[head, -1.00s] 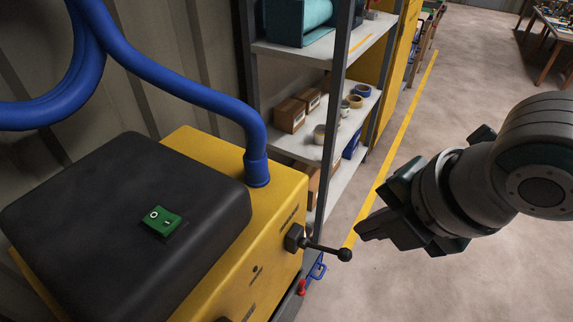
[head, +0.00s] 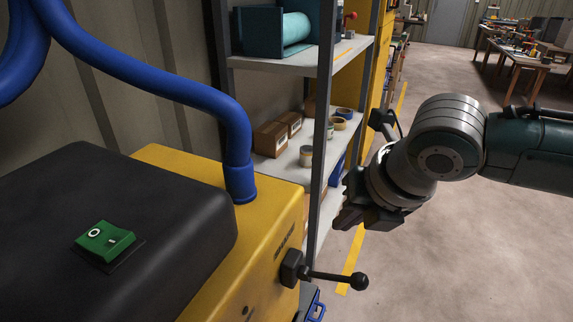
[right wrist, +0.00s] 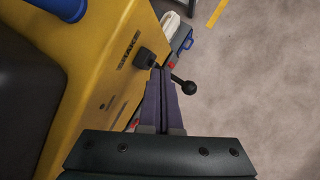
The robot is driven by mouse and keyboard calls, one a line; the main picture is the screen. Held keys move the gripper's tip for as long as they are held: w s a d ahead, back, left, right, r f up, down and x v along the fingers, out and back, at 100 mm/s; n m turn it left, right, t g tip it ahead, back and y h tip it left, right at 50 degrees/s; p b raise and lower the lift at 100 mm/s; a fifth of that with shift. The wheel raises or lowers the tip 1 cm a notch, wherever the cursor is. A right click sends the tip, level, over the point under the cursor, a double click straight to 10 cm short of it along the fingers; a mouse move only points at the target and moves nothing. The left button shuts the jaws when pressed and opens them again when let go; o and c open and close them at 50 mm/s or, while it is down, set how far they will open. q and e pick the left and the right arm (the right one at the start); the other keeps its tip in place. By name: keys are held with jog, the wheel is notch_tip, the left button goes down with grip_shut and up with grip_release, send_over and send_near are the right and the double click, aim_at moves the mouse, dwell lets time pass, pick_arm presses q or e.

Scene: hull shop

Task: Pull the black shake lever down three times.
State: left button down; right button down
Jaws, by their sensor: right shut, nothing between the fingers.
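The black shake lever (head: 330,277) sticks out sideways from a black boss on the yellow machine (head: 270,235) and ends in a round knob. It lies nearly level, dipping slightly toward the knob. My right gripper (head: 347,218) is shut and empty. In the head view it appears above the lever, apart from it. In the right wrist view the closed fingers (right wrist: 163,92) overlap the lever (right wrist: 178,81), with the knob showing to the right of the fingertips; whether they touch cannot be told. My left gripper is not in view.
A green switch (head: 105,240) sits on the machine's black top. A blue hose (head: 190,90) rises from the machine. A shelf unit (head: 300,62) with boxes and tape rolls stands close behind my right gripper. The floor (head: 460,265) to the right is clear.

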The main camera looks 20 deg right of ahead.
jog(key=b, duration=0.6)
send_over(355, 279)
notch_tip(355, 279, down, 6)
jog(key=shift+w+a+f+b, duration=0.15)
jog(key=shift+f+b, duration=0.4)
jog(key=shift+f, duration=0.55)
dwell(0.7)
jog(key=shift+f, duration=0.45)
